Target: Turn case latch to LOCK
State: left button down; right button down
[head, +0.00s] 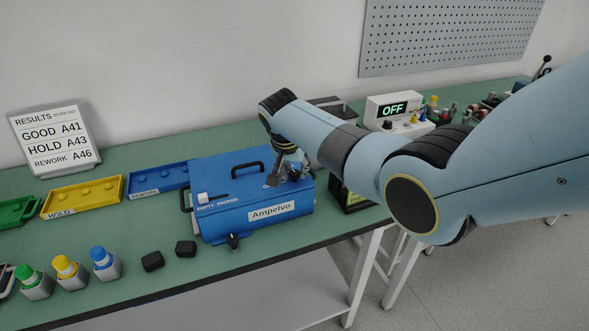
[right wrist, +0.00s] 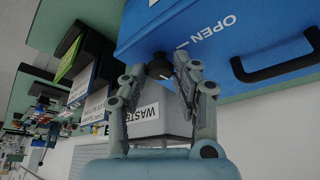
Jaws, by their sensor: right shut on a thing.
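The blue case (head: 235,188) labelled Ampelvo sits shut on the green bench, with a black handle on its lid. My right gripper (head: 283,176) is over the right end of its lid, and its fingers hide the latch in the head view. In the right wrist view the case (right wrist: 165,24) carries the word OPEN and a white mark. There my right gripper (right wrist: 159,78) is closed on the dark latch knob (right wrist: 158,67). The LOCK mark cannot be seen. My left gripper is out of view.
A blue tray (head: 157,180), a yellow HOLD tray (head: 83,197) and a green tray (head: 15,211) stand left of the case.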

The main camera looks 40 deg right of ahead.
jog(key=shift+m, duration=0.6)
jog(key=shift+w, duration=0.1)
jog(key=c, duration=1)
grip_release()
jog(key=v, duration=1.2)
jog(key=shift+w+a, duration=0.15)
jog(key=shift+w, duration=0.1)
jog(key=shift+g, duration=0.3)
